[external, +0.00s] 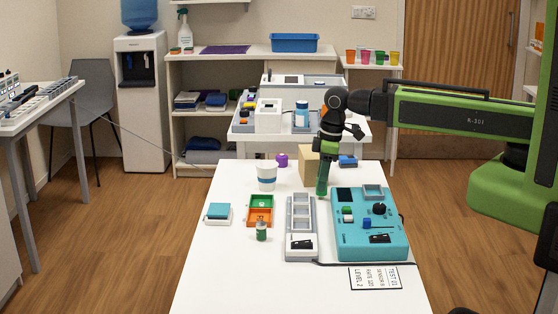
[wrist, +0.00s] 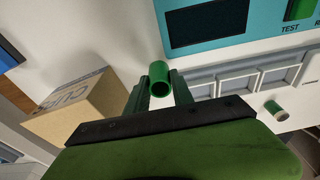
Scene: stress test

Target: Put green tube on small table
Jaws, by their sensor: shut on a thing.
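My gripper (external: 322,188) hangs over the white table, just left of the teal device. In the wrist view my gripper (wrist: 160,93) has its two green fingers closed on either side of a green tube (wrist: 160,72), whose open round end shows. In the external view the tube can hardly be told apart from the green fingers. A small white table (external: 372,66) with coloured cups on it stands at the back right, by the door; it may be the small table.
Near my gripper are the teal device (external: 346,249), a grey tray (external: 289,244) and a cardboard box (external: 307,164). A loaded cart (external: 240,139) is behind.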

